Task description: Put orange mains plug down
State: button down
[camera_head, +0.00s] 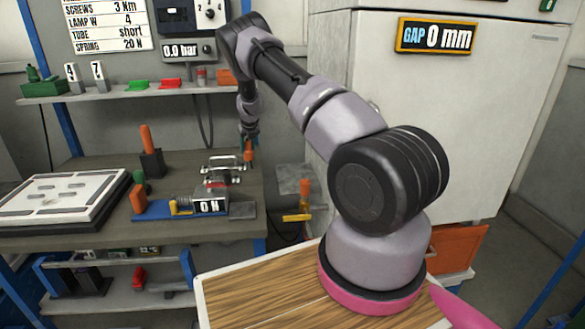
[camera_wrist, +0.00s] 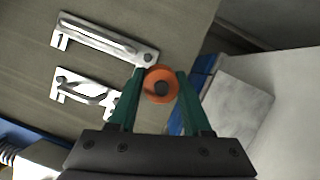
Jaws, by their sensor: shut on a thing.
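The orange mains plug (camera_wrist: 152,73) shows in the wrist view as a round orange piece with a dark centre. It sits between the two green fingers of my gripper (camera_wrist: 161,79), which are shut on it. In the head view the orange plug (camera_head: 248,155) is small, below my gripper (camera_head: 249,143), near the right end of the workbench (camera_head: 195,172). The plug appears held above the bench edge; whether it touches anything below is not clear.
Two metal bracket-like pieces (camera_wrist: 107,38) (camera_wrist: 85,91) lie on the bench left of my gripper. A "0 N" gauge (camera_head: 210,207) stands at the bench's front. A grey plate (camera_head: 293,178) and a yellow fitting (camera_head: 297,217) are right of the bench. An orange handle stands in a black block (camera_head: 153,165).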

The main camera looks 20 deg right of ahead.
jog(key=s+d, duration=0.3)
jog(key=d, duration=0.6)
jog(key=s+d, duration=0.2)
jog(key=d, duration=0.7)
jog(key=shift+s+d+f, duration=0.1)
jog(key=shift+f, duration=1.65)
jog(key=shift+s+d+f, duration=0.1)
jog(key=shift+f, duration=1.65)
jog(key=shift+c, duration=1.7)
grip_release()
